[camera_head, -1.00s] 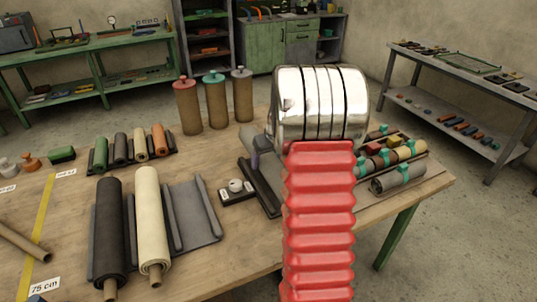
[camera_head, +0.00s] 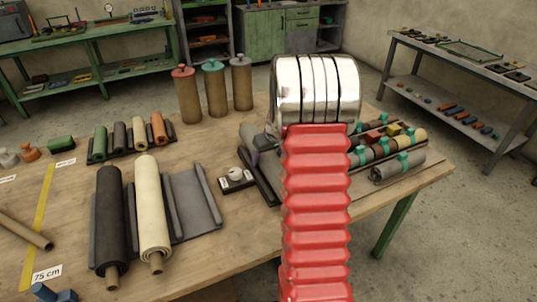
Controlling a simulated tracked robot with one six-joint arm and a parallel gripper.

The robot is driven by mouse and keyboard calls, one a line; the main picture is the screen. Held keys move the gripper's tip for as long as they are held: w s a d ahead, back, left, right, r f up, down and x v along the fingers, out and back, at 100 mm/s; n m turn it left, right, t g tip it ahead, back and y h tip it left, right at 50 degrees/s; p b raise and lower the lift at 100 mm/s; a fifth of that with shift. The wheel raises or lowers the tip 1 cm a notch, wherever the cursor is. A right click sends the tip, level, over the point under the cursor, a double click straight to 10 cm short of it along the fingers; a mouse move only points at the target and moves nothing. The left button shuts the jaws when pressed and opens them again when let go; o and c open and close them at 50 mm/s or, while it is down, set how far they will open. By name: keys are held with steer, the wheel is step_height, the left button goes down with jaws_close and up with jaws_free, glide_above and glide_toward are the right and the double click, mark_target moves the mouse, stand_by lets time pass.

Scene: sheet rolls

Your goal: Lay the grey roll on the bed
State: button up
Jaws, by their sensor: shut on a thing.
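The dark grey bed (camera_head: 195,205) lies on the table at left centre, with raised rails and a bare stretch on its right. A black roll (camera_head: 111,220) and a cream roll (camera_head: 152,210) lie side by side at its left. A grey roll (camera_head: 407,169) with a teal band lies at the front of the right-hand group. My red arm and its chrome wrist cover the middle of the view and hide my gripper. A grey shape (camera_head: 252,133) shows partly at the wrist's left edge; I cannot tell whether it is a roll.
A dark stand (camera_head: 262,184) and a small block with a white knob (camera_head: 236,178) sit right of the bed. Three capped brown cylinders (camera_head: 214,88) stand behind. Small coloured rolls (camera_head: 129,138) lie at back left. A yellow strip (camera_head: 42,220) marks the table's left.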

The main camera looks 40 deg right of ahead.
steer(key=shift+w+d+r, duration=0.1)
steer(key=o, duration=2.1)
steer(key=v, duration=1.2)
steer(key=shift+s, duration=0.2)
